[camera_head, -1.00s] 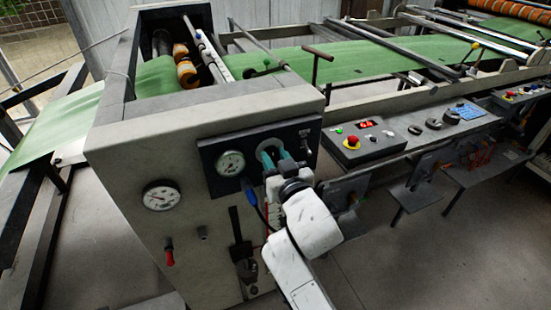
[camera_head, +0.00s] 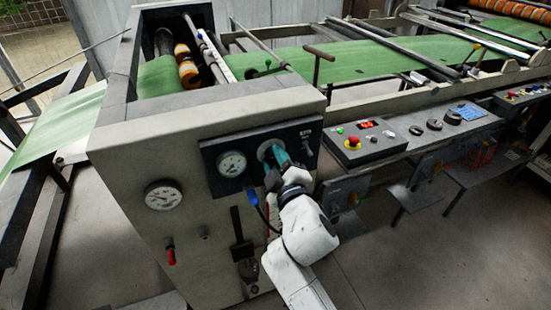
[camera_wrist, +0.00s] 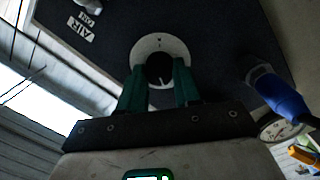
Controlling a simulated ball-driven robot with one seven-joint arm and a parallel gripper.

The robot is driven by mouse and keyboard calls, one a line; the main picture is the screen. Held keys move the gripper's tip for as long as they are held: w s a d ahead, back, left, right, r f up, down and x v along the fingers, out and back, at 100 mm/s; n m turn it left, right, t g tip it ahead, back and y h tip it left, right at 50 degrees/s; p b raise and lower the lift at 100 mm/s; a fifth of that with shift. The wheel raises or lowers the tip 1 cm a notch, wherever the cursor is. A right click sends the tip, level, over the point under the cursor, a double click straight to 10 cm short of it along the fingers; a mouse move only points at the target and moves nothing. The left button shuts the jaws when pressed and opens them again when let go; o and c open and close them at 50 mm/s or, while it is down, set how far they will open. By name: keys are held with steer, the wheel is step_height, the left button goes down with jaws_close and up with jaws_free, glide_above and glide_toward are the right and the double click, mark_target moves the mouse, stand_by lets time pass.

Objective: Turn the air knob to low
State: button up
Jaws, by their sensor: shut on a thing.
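The air knob (camera_wrist: 159,69) is a round black knob with a pale pointer line, on a white dial plate (camera_wrist: 150,43). In the wrist view an "AIR" label (camera_wrist: 77,28) sits up and left of it on the dark panel. My gripper (camera_wrist: 159,75) has its two teal fingers on either side of the knob, shut on it. The pointer line shows toward the lower side of the knob in the wrist view; the dial's marks are too small to read. In the head view my gripper (camera_head: 278,156) is at the panel and hides most of the knob.
A pressure gauge (camera_head: 232,164) is just left of my gripper on the dark panel. A blue connector with a cable (camera_wrist: 282,95) is close on the right in the wrist view. Another gauge (camera_head: 163,196) and a red-handled valve (camera_head: 170,254) are further left. A control box (camera_head: 358,146) stands right.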

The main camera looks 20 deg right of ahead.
steer(key=n+p, duration=0.1)
steer(key=n, duration=0.6)
steer(key=shift+f, duration=0.2)
steer(key=n, duration=0.3)
steer(key=n+p, duration=0.1)
steer(key=n, duration=0.3)
steer(key=shift+f+t+y, duration=0.1)
steer(key=shift+t+y, duration=0.2)
steer(key=shift+d, duration=0.1)
steer(key=o, duration=1.1)
steer(key=shift+c, duration=0.2)
steer(key=s, duration=1)
steer(key=shift+s+f, duration=0.3)
steer(key=shift+s, duration=0.1)
